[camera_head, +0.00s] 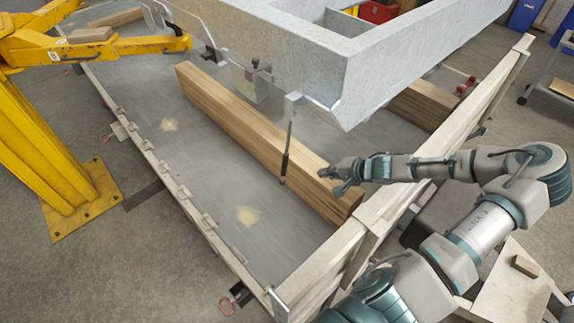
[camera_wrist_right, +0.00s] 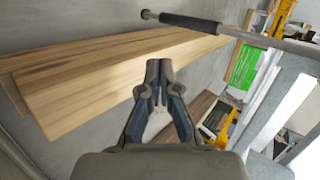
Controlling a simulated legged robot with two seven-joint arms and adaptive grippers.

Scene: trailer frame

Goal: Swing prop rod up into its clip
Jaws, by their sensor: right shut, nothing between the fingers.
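The prop rod (camera_head: 286,152) hangs nearly straight down from a bracket on the edge of the grey metal frame (camera_head: 345,75). It has a dark grip on its lower part, which also shows in the right wrist view (camera_wrist_right: 190,22) across the top. A small clip-like fitting (camera_head: 256,70) sits on the frame's side, left of the rod's upper end. My right gripper (camera_head: 327,172) is shut and empty. It is to the right of the rod's lower end, over the wooden beam, apart from the rod. In the right wrist view its fingertips (camera_wrist_right: 158,68) are together below the rod. My left gripper is not in view.
A long wooden beam (camera_head: 235,118) lies on the trailer bed under the frame, close beneath my right gripper. A wooden side wall (camera_head: 350,235) edges the bed in front. A yellow lift (camera_head: 35,130) stands at the left. The bed left of the rod is open.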

